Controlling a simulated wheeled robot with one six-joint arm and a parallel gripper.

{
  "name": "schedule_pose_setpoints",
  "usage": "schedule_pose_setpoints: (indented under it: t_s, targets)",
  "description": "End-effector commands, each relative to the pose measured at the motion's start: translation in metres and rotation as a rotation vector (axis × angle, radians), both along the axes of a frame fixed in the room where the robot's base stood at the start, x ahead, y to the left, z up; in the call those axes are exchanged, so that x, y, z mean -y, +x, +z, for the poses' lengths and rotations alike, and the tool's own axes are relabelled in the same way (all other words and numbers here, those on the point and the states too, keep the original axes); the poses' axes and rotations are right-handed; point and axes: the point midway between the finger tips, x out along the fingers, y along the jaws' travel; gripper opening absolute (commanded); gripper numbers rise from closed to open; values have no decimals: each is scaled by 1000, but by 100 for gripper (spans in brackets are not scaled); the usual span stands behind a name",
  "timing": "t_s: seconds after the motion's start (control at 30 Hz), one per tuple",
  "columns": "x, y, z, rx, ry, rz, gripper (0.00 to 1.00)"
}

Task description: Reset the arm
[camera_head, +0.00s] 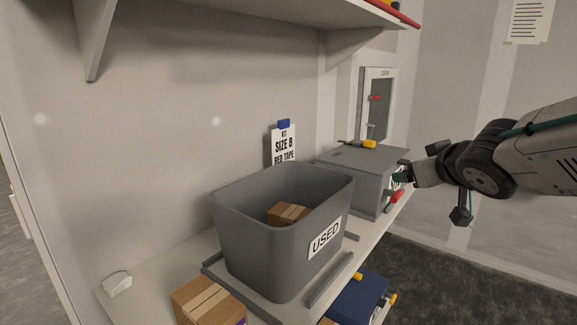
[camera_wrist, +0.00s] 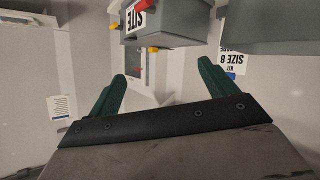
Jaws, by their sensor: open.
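My gripper (camera_head: 401,178) reaches in from the right in the head view, at the label side of a closed grey box (camera_head: 352,182). In that view it covers part of the box's label, and I cannot tell whether it touches the box. In the wrist view my gripper (camera_wrist: 161,70) shows two green fingers wide apart with nothing between them.
A grey "USED" bin (camera_head: 262,245) holding a small carton (camera_head: 288,214) stands on the bench. Another carton (camera_head: 208,303) is at the front, and a blue case (camera_head: 358,298) is lower down. A shelf (camera_head: 240,18) overhangs the bench. The floor at right looks clear.

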Motion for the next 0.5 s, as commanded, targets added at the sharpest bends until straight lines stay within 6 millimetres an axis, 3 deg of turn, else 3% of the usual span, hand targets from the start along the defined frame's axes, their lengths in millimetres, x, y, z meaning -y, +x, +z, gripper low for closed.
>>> schedule_pose_setpoints:
  t_s: [0.1, 0.2, 0.4, 0.5]
  targets:
    - [30, -56, -22, -180, -5, -176, 84]
    - [40, -113, -47, -378, 17, -272, 84]
    - [20, -222, -87, -765, 104, -293, 84]
    - [6, -259, -96, -897, 142, -258, 84]
